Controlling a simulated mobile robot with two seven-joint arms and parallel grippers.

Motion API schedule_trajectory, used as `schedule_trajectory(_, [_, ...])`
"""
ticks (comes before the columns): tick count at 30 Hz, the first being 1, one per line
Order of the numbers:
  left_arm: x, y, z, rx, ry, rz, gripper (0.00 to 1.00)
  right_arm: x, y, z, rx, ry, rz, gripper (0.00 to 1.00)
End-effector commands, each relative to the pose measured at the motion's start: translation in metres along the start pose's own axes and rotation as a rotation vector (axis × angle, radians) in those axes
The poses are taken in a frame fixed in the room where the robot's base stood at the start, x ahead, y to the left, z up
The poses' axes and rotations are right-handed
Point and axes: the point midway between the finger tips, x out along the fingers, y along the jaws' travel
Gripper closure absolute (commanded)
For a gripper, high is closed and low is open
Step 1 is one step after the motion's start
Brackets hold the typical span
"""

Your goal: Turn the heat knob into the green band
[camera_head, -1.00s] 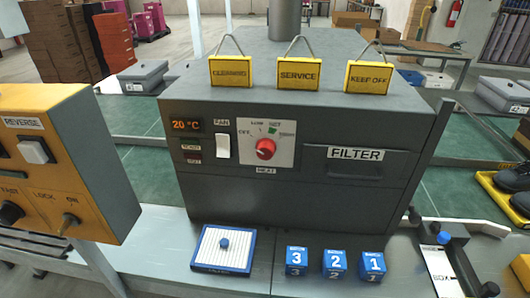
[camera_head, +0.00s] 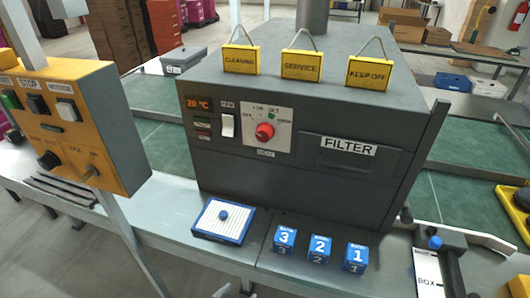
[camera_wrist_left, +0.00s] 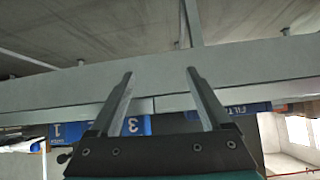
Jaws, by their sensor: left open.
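The red heat knob (camera_head: 264,132) sits on a white dial plate (camera_head: 283,137) on the front of the dark grey machine (camera_head: 300,176). A small green band (camera_head: 271,115) is at the upper right of the dial, under the SET label. The knob's pointer is too small to read surely. My left gripper (camera_head: 237,291) shows only its fingertips at the bottom edge of the head view, below and apart from the knob. In the left wrist view its two fingers (camera_wrist_left: 159,75) are spread with nothing between them. My right gripper is not in view.
A display (camera_head: 199,103) reads 20 °C beside a white fan switch (camera_head: 227,126). A blue-rimmed tray (camera_head: 205,233) and numbered blue blocks (camera_head: 320,247) stand before the machine. A yellow control box (camera_head: 110,120) juts out at left.

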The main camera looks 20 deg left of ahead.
Motion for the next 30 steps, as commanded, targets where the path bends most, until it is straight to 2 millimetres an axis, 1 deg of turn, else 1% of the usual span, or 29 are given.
schedule_trajectory(1, [-0.006,-0.004,-0.039,-0.006,0.076,-0.007,0.19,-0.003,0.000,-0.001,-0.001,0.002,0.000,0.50])
schedule_trajectory(2, [-0.010,-0.005,-0.060,-0.010,0.119,-0.010,0.19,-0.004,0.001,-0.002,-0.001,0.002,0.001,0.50])
schedule_trajectory(3, [-0.017,-0.008,-0.088,-0.016,0.176,-0.015,0.19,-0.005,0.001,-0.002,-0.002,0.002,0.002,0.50])
schedule_trajectory(4, [-0.023,-0.010,-0.108,-0.020,0.219,-0.018,0.19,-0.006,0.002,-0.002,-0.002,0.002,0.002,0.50])
schedule_trajectory(5, [-0.030,-0.012,-0.128,-0.024,0.262,-0.022,0.19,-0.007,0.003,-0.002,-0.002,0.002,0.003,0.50])
schedule_trajectory(6, [-0.041,-0.015,-0.155,-0.028,0.319,-0.027,0.19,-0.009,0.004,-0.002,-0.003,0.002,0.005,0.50])
schedule_trajectory(8, [-0.059,-0.018,-0.193,-0.036,0.403,-0.033,0.19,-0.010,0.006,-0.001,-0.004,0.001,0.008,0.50])
schedule_trajectory(9, [-0.072,-0.020,-0.216,-0.040,0.455,-0.036,0.19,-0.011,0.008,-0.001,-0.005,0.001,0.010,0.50])
schedule_trajectory(12, [-0.104,-0.025,-0.263,-0.048,0.570,-0.044,0.19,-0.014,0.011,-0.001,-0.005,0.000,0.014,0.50])
schedule_trajectory(15, [-0.131,-0.029,-0.295,-0.053,0.654,-0.050,0.19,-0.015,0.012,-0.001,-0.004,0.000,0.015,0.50])
schedule_trajectory(18, [-0.147,-0.030,-0.313,-0.057,0.702,-0.052,0.19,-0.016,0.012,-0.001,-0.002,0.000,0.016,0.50])
schedule_trajectory(20, [-0.152,-0.031,-0.318,-0.058,0.718,-0.053,0.19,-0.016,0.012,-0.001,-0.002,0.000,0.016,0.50])
schedule_trajectory(23, [-0.152,-0.031,-0.323,-0.058,0.725,-0.053,0.19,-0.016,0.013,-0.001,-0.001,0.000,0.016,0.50])
schedule_trajectory(26, [-0.146,-0.032,-0.328,-0.058,0.726,-0.053,0.19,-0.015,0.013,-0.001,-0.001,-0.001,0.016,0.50])
schedule_trajectory(30, [-0.132,-0.033,-0.341,-0.057,0.726,-0.053,0.19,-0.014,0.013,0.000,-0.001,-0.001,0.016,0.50])
